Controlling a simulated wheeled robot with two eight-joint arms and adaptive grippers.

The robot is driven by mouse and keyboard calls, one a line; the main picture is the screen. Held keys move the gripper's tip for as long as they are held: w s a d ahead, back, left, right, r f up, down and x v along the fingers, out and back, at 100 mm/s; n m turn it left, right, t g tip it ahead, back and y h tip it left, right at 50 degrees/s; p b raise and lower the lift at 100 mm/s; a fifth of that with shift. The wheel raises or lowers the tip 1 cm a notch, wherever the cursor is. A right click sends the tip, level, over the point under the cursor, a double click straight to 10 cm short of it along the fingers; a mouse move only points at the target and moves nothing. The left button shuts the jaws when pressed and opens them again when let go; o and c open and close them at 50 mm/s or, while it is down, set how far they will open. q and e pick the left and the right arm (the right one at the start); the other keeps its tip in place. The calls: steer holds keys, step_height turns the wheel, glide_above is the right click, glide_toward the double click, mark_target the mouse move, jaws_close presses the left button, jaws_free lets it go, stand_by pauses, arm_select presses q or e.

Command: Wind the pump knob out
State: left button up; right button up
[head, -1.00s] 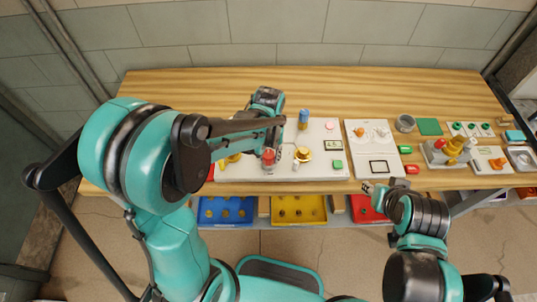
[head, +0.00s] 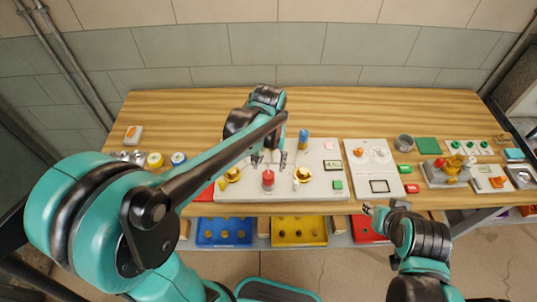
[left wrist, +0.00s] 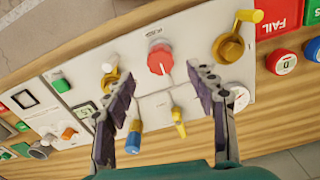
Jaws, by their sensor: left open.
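A white panel (head: 322,185) on the bench carries a red round knob (head: 268,179), brass-yellow cranks (head: 232,174) and (head: 303,175), and a blue-topped knob (head: 303,139). I cannot read which is labelled as the pump. In the left wrist view the red knob (left wrist: 160,59) lies ahead of the fingers, and the blue knob (left wrist: 133,141) and a small yellow lever (left wrist: 179,121) lie nearer, between them. My left gripper (head: 269,159) is open and empty above the panel, apart from the red knob. My right gripper (head: 376,208) is near the bench's front edge; its fingers are unclear.
A second white panel (head: 381,156) stands to the right, with a grey cup (head: 404,142), a green pad (head: 428,145) and a valve block beyond. Blue (head: 224,232) and yellow (head: 299,231) trays sit under the front edge.

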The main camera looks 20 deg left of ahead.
arm_select(q)
steer(key=shift+r, duration=2.4)
steer(key=m+t+b, duration=0.2)
steer(key=t+b, duration=0.4)
steer(key=t, duration=0.1)
glide_toward(267, 176)
steer(key=s+a+f, duration=0.2)
steer(key=s+a, duration=0.2)
steer(key=shift+a, duration=0.2)
